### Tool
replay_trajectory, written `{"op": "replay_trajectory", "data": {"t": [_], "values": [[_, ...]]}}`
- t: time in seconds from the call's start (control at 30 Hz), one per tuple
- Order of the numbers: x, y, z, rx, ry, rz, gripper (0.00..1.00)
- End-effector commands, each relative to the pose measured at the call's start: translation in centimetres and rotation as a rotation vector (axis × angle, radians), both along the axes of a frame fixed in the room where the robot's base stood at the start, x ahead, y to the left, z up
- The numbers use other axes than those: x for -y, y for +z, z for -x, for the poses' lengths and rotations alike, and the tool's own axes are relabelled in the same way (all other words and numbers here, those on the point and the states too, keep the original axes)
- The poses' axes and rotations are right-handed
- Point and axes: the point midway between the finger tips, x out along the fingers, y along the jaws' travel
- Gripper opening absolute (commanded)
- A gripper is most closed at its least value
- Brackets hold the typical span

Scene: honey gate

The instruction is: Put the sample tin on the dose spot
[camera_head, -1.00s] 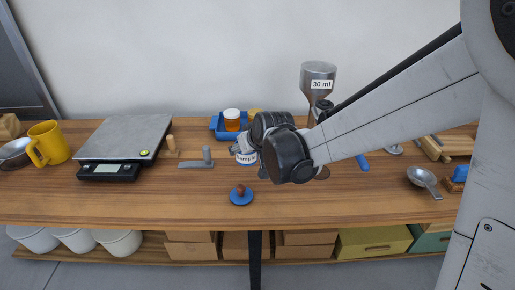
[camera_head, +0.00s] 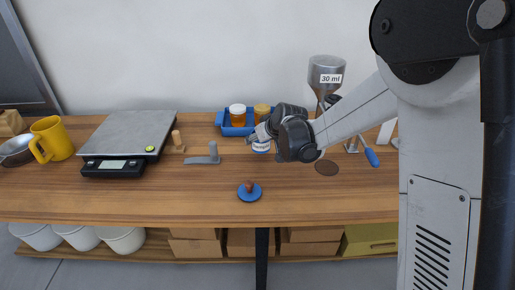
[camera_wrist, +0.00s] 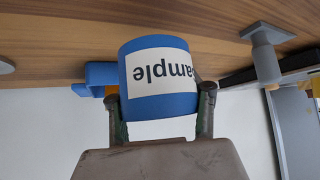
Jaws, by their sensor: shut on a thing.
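The sample tin (camera_head: 261,147) is blue with a white label and is partly covered by my gripper in the head view. In the wrist view the tin (camera_wrist: 160,102) is between both fingers, its "Sample" lettering inverted in that picture. My gripper (camera_head: 264,138) is shut on the tin; its fingertips (camera_wrist: 160,100) press on its sides. I cannot tell whether the tin touches the table. A flat, dark round spot (camera_head: 327,168) on the table, right of the gripper, may be the dose spot. A steel funnel marked "30 ml" (camera_head: 326,72) stands behind it.
A blue tray (camera_head: 222,128) with lidded jars stands behind the gripper. A grey metal piece (camera_head: 205,160), a scale (camera_head: 128,135) and a yellow mug (camera_head: 50,140) are to the left. A blue disc with a knob (camera_head: 249,195) lies in front. A blue-handled tool (camera_head: 371,158) is right.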

Motion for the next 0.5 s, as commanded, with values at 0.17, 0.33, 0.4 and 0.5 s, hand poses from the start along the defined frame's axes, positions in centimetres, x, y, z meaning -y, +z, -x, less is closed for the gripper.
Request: {"op": "replay_trajectory", "data": {"t": [0.17,0.33,0.4,0.5], "values": [[0.2,-0.9,-0.2,0.000,0.001,0.001,0.16],[0.1,-3.3,-0.2,0.000,0.001,0.001,0.16],[0.1,-4.0,-0.2,0.000,0.001,0.001,0.16],[0.1,-4.2,-0.2,0.000,0.000,0.000,0.16]]}}
